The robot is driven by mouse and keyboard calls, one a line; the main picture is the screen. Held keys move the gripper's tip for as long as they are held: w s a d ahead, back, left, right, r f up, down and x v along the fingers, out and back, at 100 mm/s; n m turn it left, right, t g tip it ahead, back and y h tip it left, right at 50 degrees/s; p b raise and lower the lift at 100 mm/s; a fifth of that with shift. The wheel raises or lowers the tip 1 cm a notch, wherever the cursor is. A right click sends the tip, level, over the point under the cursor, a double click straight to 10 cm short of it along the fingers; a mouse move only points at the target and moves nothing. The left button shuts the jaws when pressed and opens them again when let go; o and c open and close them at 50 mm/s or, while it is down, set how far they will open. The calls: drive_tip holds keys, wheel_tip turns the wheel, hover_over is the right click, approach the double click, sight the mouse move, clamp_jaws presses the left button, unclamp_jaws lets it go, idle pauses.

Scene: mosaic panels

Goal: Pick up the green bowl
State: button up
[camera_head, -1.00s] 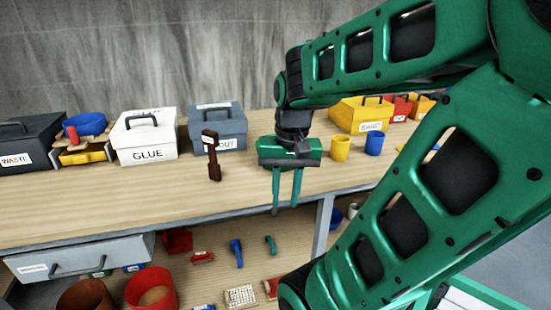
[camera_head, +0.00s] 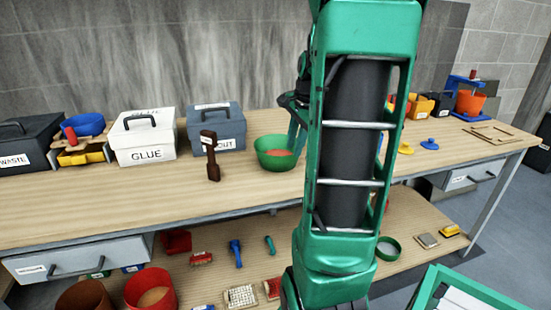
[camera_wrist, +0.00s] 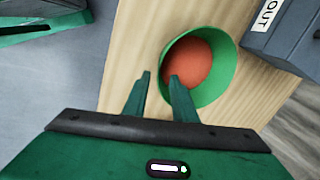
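The green bowl (camera_head: 272,152), orange-red inside, stands upright on the wooden bench top in the head view, just left of my arm. In the wrist view the bowl (camera_wrist: 226,76) is upper centre. My gripper (camera_wrist: 159,75) is open and empty, with a gap between its fingertips. In the wrist view its right finger overlaps the bowl's near rim and inside, and its left finger lies outside the rim over the bench. I cannot tell the fingertips' height or whether they touch the bowl. In the head view my arm hides most of the gripper.
A grey-blue box (camera_head: 216,127) stands left of the bowl, with a dark brown upright tool (camera_head: 211,158) in front. A white GLUE box (camera_head: 145,138) is farther left. Bare bench top (camera_head: 110,205) lies in front. The lower shelf holds a red pot (camera_head: 150,291) and small items.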

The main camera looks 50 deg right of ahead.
sight(291, 156)
drive_tip(key=shift+x, duration=2.85)
drive_tip(key=shift+w+a, duration=0.15)
drive_tip(key=shift+c, duration=0.4)
clamp_jaws()
